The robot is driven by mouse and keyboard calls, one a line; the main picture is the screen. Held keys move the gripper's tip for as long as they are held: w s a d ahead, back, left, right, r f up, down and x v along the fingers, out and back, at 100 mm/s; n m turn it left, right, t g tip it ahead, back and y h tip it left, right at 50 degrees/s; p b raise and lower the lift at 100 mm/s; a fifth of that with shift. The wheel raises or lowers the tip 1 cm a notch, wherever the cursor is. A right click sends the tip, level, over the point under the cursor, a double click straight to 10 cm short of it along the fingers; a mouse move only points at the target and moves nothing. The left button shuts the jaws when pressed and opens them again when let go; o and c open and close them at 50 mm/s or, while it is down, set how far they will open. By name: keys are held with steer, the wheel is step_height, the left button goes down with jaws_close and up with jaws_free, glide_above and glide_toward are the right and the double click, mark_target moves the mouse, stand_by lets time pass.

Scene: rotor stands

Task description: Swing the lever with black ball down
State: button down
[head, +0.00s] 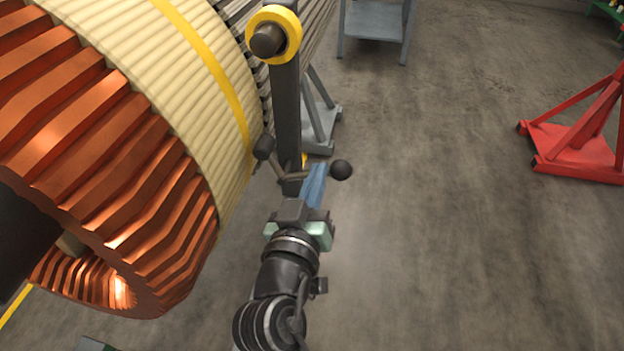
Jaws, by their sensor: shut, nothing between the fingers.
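The black ball (341,169) shows in the head view at the right end of a short lever (284,172) near the lower part of a dark upright post (286,115). The lever's other end carries a black knob (264,147) to the left of the post. My gripper (318,168) is shut and empty. Its blue fingers point away from me, just left of the ball and right of the post. The fingers hide part of the lever. I cannot tell whether they touch the lever or the ball.
A large rotor with copper bars (95,165) and a cream winding (165,65) fills the left side. A yellow roller (273,35) tops the post. A red stand (580,140) is at right, a grey-blue table (375,20) at the back. The floor (460,220) between is clear.

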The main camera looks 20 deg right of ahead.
steer(key=shift+s+d+f+m+b, duration=0.2)
steer(key=shift+f+m+b, duration=0.45)
steer(key=shift+m+b, duration=0.45)
steer(key=shift+s+d+f+m+b, duration=0.1)
steer(key=shift+d+f+m+b, duration=0.2)
steer(key=shift+f+m+b, duration=0.8)
steer(key=shift+r+b, duration=0.35)
steer(key=shift+r, duration=0.1)
steer(key=shift+r, duration=0.1)
